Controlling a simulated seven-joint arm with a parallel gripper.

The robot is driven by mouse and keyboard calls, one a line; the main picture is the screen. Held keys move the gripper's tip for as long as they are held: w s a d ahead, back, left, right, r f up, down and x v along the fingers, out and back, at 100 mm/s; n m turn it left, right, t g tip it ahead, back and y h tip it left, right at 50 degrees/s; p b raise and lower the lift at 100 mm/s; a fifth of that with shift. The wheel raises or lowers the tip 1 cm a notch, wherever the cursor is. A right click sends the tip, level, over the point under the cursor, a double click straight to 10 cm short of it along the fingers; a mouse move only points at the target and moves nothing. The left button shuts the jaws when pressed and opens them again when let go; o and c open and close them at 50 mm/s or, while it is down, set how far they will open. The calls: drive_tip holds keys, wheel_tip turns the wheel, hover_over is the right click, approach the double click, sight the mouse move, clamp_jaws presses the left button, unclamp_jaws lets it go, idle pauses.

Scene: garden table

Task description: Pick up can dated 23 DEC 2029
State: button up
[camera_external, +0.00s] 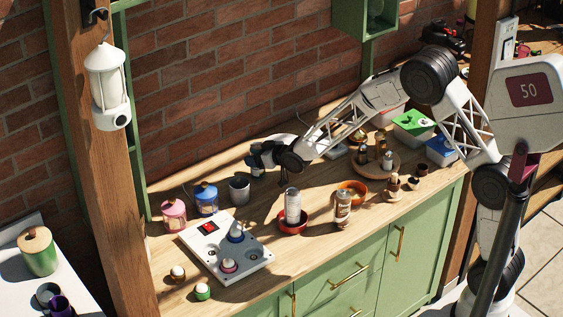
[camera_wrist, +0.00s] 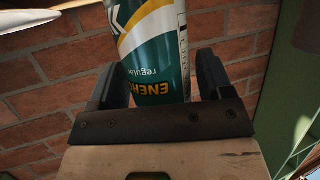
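In the wrist view a teal and white can (camera_wrist: 158,55) with a yellow stripe stands between my gripper's two dark fingers (camera_wrist: 160,80). Its lettering, "ENERGY" in yellow and "regular", appears upside down. The part of the can showing has no readable date. Its far end is cut off by the frame. In the external view my gripper (camera_external: 257,160) is over the back of the table near the brick wall, with a small dark teal shape, likely the can, at its end.
On the wooden table, a grey mug (camera_external: 239,189) and blue jar (camera_external: 206,199) stand near the gripper. A white bottle (camera_external: 293,205) stands in a red dish, beside a brown bottle (camera_external: 342,209). A white panel (camera_external: 205,236) lies front left. A round board (camera_external: 377,173) holds bottles.

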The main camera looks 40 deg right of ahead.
sight(258, 145)
drive_tip(key=c, duration=0.9)
drive_tip(key=shift+o, duration=0.2)
drive_tip(key=shift+r, duration=0.15)
drive_tip(key=shift+r, duration=0.8)
drive_tip(key=shift+s+r, duration=0.2)
drive_tip(key=shift+r, duration=0.75)
drive_tip(key=s+d+r, duration=0.1)
drive_tip(key=s+d, duration=0.3)
drive_tip(key=s, duration=1.1)
drive_tip(key=shift+r, duration=0.15)
